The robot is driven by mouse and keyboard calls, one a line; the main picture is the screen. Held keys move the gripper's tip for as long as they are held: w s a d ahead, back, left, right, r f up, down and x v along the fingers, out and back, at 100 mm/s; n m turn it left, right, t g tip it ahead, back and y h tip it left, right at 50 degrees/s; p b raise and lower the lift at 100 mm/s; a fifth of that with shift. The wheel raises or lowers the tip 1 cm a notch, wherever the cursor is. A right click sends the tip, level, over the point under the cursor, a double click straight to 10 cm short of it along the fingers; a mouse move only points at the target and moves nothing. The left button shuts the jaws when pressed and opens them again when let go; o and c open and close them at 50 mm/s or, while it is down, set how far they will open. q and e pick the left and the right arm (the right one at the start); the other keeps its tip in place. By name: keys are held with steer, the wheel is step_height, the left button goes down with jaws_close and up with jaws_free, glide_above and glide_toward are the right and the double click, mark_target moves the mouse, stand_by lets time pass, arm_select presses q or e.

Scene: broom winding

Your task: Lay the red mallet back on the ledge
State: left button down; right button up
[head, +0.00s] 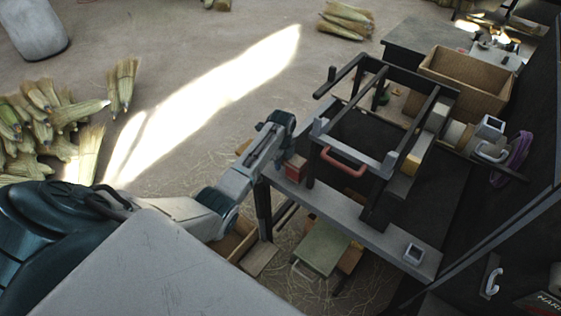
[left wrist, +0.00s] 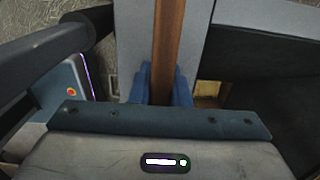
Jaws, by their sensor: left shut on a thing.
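My left gripper (head: 283,152) is at the left end of the workbench. In the left wrist view its two blue fingers (left wrist: 162,86) are shut on a brown wooden handle (left wrist: 168,40). A red block, which looks like the head of the red mallet (head: 296,168), shows just beside the gripper in the head view. The grey ledge (head: 375,225) runs along the bench front, below and right of it. Whether the mallet touches the ledge I cannot tell. The mallet's far end is hidden in the wrist view. My right gripper is out of view.
A dark frame with a red curved handle (head: 343,162) stands over the bench, right of the gripper. A wooden box (head: 465,80) stands behind. A green-topped stool (head: 320,250) is below.

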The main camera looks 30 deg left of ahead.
arm_select(q)
steer(key=shift+f, duration=0.65)
steer(key=c, duration=1.3)
jaws_free()
